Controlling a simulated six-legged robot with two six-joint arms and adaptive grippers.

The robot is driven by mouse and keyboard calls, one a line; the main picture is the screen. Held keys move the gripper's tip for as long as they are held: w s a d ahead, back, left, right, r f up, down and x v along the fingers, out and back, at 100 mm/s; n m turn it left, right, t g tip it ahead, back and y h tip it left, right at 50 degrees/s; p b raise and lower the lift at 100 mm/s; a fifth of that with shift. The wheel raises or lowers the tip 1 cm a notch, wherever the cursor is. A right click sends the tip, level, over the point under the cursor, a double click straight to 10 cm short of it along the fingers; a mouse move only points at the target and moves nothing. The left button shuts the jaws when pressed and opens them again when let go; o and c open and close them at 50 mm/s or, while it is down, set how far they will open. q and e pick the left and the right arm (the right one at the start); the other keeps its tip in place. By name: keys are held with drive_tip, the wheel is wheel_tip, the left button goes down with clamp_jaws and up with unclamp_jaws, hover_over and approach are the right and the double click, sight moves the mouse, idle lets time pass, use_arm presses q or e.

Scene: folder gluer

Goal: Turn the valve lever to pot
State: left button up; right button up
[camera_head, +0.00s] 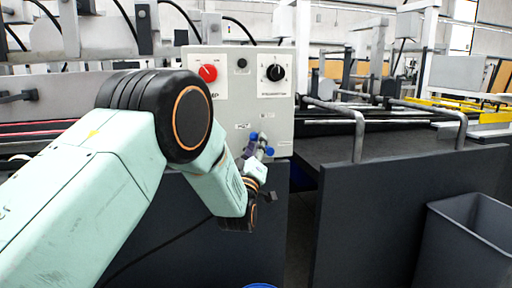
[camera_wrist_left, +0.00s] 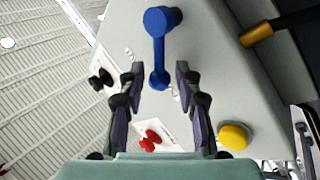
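The blue valve lever (camera_wrist_left: 157,50) sits on the grey panel face in the left wrist view, with a round hub at the top and a narrower end lower down. My left gripper (camera_wrist_left: 159,78) is open, with one finger on each side of the lever's lower end. I cannot tell whether either finger touches it. In the head view, blue parts of the lever (camera_head: 253,136) show by my left gripper (camera_head: 261,150), in front of the lower part of the control box (camera_head: 227,109). The gripper partly hides the lever there. My right gripper is in neither view.
The box carries a red knob (camera_head: 208,72), a black knob (camera_head: 274,72) and a small black button (camera_head: 242,63). A yellow button (camera_wrist_left: 233,136) shows in the wrist view. Metal rails (camera_head: 357,135) and a grey bin (camera_head: 465,240) stand to the right.

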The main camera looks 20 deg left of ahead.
use_arm(q)
drive_tip(key=shift+o, duration=0.8)
drive_tip(key=shift+f, duration=0.1)
drive_tip(key=v, duration=1.2)
